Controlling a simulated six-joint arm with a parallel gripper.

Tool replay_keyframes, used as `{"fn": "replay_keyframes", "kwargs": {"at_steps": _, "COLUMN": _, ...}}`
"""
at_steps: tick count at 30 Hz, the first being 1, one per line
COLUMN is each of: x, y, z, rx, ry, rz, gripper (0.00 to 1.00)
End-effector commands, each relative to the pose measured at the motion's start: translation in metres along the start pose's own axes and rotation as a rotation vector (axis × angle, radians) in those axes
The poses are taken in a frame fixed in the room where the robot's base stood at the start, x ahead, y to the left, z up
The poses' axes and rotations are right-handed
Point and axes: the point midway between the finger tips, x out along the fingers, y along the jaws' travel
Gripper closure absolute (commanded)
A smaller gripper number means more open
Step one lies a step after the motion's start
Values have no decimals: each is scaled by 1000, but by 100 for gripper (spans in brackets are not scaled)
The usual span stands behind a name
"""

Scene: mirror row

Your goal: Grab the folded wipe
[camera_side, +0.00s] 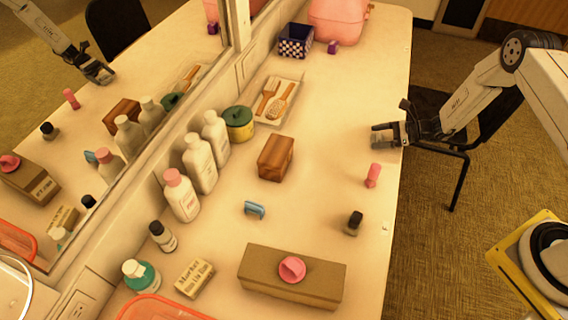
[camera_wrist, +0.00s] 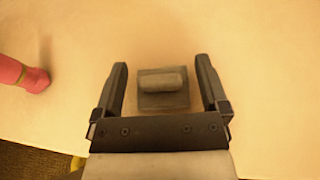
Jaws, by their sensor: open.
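The folded wipe (camera_wrist: 162,101) shows in the wrist view as a grey square with a thicker rolled fold on top. It lies on the pale counter between the two fingers of my gripper (camera_wrist: 162,68), with a gap on each side. My gripper is open and holds nothing. In the side view my gripper (camera_side: 384,137) is low over the counter's right edge. There I cannot clearly tell the wipe apart from the dark fingers.
A pink cylinder (camera_side: 372,175) stands close to my gripper; it also shows in the wrist view (camera_wrist: 30,75). A small dark bottle (camera_side: 353,222), a wooden block (camera_side: 276,158) and a brown box (camera_side: 291,275) stand on the counter (camera_side: 330,110). Bottles line the mirror side.

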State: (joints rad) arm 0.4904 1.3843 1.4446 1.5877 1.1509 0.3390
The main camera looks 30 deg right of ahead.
Motion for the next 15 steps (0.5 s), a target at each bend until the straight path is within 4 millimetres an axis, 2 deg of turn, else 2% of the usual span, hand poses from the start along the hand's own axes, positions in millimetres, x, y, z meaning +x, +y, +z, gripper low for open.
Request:
{"fn": "replay_keyframes", "kwargs": {"at_steps": 4, "x": 0, "y": 0, "z": 0, "rx": 0, "ry": 0, "rz": 0, "gripper": 6}}
{"fn": "replay_keyframes", "kwargs": {"at_steps": 5, "x": 0, "y": 0, "z": 0, "rx": 0, "ry": 0, "rz": 0, "gripper": 9}}
{"fn": "replay_keyframes", "kwargs": {"at_steps": 9, "x": 0, "y": 0, "z": 0, "rx": 0, "ry": 0, "rz": 0, "gripper": 54}}
{"fn": "replay_keyframes", "kwargs": {"at_steps": 12, "x": 0, "y": 0, "z": 0, "rx": 0, "ry": 0, "rz": 0, "gripper": 80}}
{"fn": "replay_keyframes", "kwargs": {"at_steps": 15, "x": 0, "y": 0, "z": 0, "rx": 0, "ry": 0, "rz": 0, "gripper": 80}}
